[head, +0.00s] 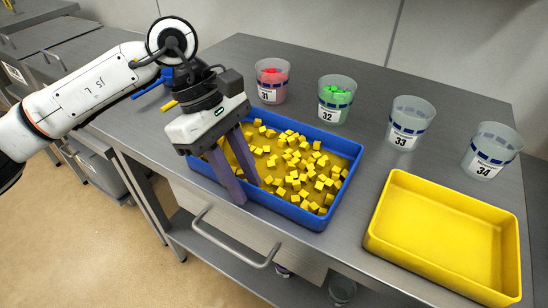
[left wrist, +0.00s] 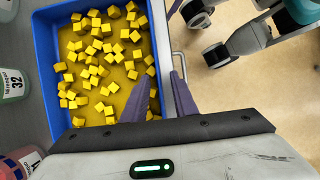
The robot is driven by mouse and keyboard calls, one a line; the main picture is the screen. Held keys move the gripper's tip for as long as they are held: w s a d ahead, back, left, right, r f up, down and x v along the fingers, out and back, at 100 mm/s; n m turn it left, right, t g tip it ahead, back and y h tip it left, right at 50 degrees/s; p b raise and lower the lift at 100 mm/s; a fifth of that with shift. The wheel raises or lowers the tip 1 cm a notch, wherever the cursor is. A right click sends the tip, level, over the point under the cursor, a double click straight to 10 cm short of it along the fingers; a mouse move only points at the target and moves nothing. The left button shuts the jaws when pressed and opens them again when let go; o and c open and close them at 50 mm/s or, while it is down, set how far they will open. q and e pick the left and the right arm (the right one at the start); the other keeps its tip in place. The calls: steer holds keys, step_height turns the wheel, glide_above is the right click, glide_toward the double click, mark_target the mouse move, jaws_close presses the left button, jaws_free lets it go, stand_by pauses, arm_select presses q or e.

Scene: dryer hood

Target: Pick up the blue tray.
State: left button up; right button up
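The blue tray (head: 292,212) lies on the grey counter, with many yellow cubes (head: 300,165) spread over its yellowish floor. The tray also shows in the left wrist view (left wrist: 43,60). My left gripper (head: 248,192) points down at the tray's near long side. Its two purple fingers (left wrist: 163,77) are apart, one on the inner side of the near wall and one on the outer side. I cannot tell whether either finger touches the wall. The gripper hides part of the tray's near left side. My right gripper is in neither view.
An empty yellow tray (head: 440,235) stands to the right. Behind are cup 31 (head: 271,82) with red contents, cup 32 (head: 334,110) with green, and clear cups 33 (head: 408,125) and 34 (head: 490,152). A drawer handle (head: 230,243) juts out below the counter's front.

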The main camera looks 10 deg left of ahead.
arm_select(q)
steer(key=shift+d+f, duration=0.2)
steer(key=shift+f, duration=0.15)
steer(key=shift+c, duration=0.2)
jaws_close()
steer(key=shift+r, duration=0.15)
stand_by(0.9)
